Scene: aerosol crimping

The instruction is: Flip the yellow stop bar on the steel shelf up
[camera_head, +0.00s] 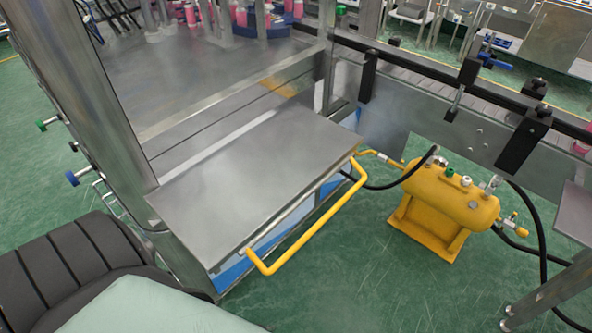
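The steel shelf (255,175) sticks out flat from the front of the machine, in the middle of the view. The yellow stop bar (308,228) is a U-shaped tube along the shelf's right front edge. It hangs outward and below the level of the shelf top, with one end near the shelf's front corner and the other near its far right corner. The shelf top is bare. Neither of my grippers shows in the view.
A yellow air tank (447,203) with black hoses stands to the right on the green floor. A conveyor (470,110) runs behind it. The floor in front of the bar is clear.

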